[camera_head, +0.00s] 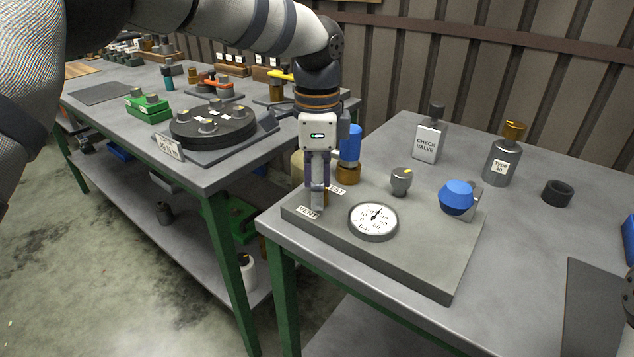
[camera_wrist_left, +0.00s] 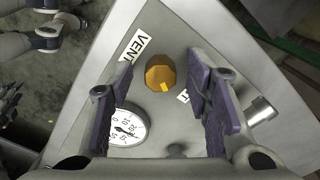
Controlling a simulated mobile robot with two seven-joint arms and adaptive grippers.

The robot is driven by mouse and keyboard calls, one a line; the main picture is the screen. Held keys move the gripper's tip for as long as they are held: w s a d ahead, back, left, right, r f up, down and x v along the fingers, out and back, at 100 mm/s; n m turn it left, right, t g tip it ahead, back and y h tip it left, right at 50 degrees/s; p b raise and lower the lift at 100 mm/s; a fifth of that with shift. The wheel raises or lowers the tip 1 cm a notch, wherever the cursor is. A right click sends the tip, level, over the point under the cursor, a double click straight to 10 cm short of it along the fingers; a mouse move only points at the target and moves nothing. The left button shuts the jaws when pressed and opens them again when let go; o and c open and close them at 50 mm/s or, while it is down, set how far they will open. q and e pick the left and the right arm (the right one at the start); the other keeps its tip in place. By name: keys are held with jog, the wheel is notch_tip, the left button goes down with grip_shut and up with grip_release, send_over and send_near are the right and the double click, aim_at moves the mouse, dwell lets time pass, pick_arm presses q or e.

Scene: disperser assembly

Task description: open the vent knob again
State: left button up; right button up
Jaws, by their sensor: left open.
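The vent knob (camera_wrist_left: 161,73) is a small brass faceted knob with a yellow mark, beside a white VENT label (camera_wrist_left: 135,44) in the left wrist view. In the head view it is mostly hidden behind my fingers. My left gripper (camera_wrist_left: 160,82) is open and points down over the knob. One finger is on each side of it, with visible gaps, so neither appears to touch it. In the head view my left gripper (camera_head: 319,202) is at the left corner of the grey panel (camera_head: 425,262).
A round gauge (camera_head: 373,221) sits close to the gripper on the panel. A grey knob (camera_head: 401,181), blue knob (camera_head: 457,197) and blue-topped brass part (camera_head: 349,150) stand nearby. The check valve block (camera_head: 428,141) and TYPE 40 bottle (camera_head: 501,162) stand behind.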

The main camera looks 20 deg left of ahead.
pick_arm(q)
grip_shut()
jog(key=shift+n, duration=0.3)
pick_arm(e)
jog(key=shift+w+r, duration=0.1)
pick_arm(q)
jog(key=n, duration=0.2)
jog(key=shift+r+n+p, duration=0.15)
jog(key=shift+n+p, duration=0.15)
jog(key=shift+p, duration=0.1)
jog(key=n, duration=0.4)
jog(key=shift+s+d+n+p, duration=0.1)
jog(key=shift+n+p, duration=0.2)
jog(key=shift+p, duration=0.05)
jog(key=n, duration=0.3)
jog(key=shift+n, duration=0.3)
jog(key=n, duration=0.3)
jog(key=shift+d+n, duration=0.1)
jog(key=shift+n, duration=0.2)
jog(key=n, duration=0.6)
jog(key=shift+d+f+n, duration=0.1)
jog(key=shift+f+n, duration=0.1)
jog(key=shift+n, duration=0.1)
pick_arm(e)
jog(key=shift+w+r+t, duration=0.5)
jog(key=shift+w+r, duration=0.5)
jog(key=shift+w, duration=0.05)
pick_arm(q)
jog(key=shift+n, duration=0.3)
